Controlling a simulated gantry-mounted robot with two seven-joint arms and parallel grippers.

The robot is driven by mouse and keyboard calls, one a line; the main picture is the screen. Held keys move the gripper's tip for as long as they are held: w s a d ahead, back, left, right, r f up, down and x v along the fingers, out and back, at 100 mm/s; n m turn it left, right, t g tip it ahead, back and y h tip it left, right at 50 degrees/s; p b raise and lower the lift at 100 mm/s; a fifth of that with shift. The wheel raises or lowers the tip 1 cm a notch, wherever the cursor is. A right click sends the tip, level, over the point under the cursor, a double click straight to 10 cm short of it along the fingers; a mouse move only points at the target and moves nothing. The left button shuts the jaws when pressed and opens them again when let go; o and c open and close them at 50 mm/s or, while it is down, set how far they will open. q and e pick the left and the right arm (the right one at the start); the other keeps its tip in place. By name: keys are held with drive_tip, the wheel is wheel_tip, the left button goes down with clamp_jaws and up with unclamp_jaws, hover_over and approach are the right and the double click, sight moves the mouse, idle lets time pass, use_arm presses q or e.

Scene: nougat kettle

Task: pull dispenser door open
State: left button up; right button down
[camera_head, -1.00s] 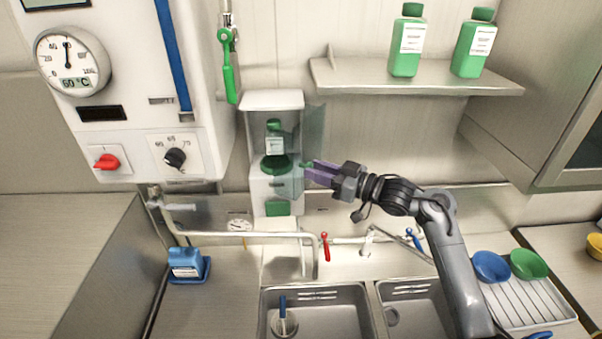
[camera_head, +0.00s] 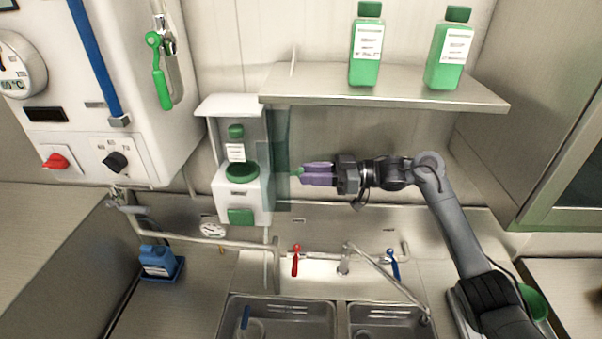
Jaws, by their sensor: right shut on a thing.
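The white dispenser (camera_head: 210,107) hangs on the wall left of centre. A green-capped bottle (camera_head: 236,150) stands inside it above a round green part (camera_head: 242,173). Its see-through greenish door (camera_head: 281,135) stands open, sticking out on the dispenser's right side. My right gripper (camera_head: 303,174), with purple fingers, comes in from the right and is shut on the small green door handle (camera_head: 296,172) at the door's outer edge. The fingers partly hide the handle. My left gripper is not in view.
A metal shelf (camera_head: 400,95) with two green bottles is above my right arm. A faucet (camera_head: 375,268) and sinks (camera_head: 283,312) lie below. A white control unit (camera_head: 150,130) is left of the dispenser. A blue canister (camera_head: 158,260) stands at lower left.

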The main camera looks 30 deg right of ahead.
drive_tip(key=shift+w+d, duration=0.1)
drive_tip(key=shift+d, duration=0.1)
idle(0.3)
drive_tip(key=c, duration=0.9)
unclamp_jaws()
drive_tip(key=shift+a, duration=0.1)
drive_tip(key=shift+o, duration=0.2)
drive_tip(key=b+v, duration=0.3)
drive_tip(key=v, duration=0.4)
drive_tip(key=shift+d, duration=0.25)
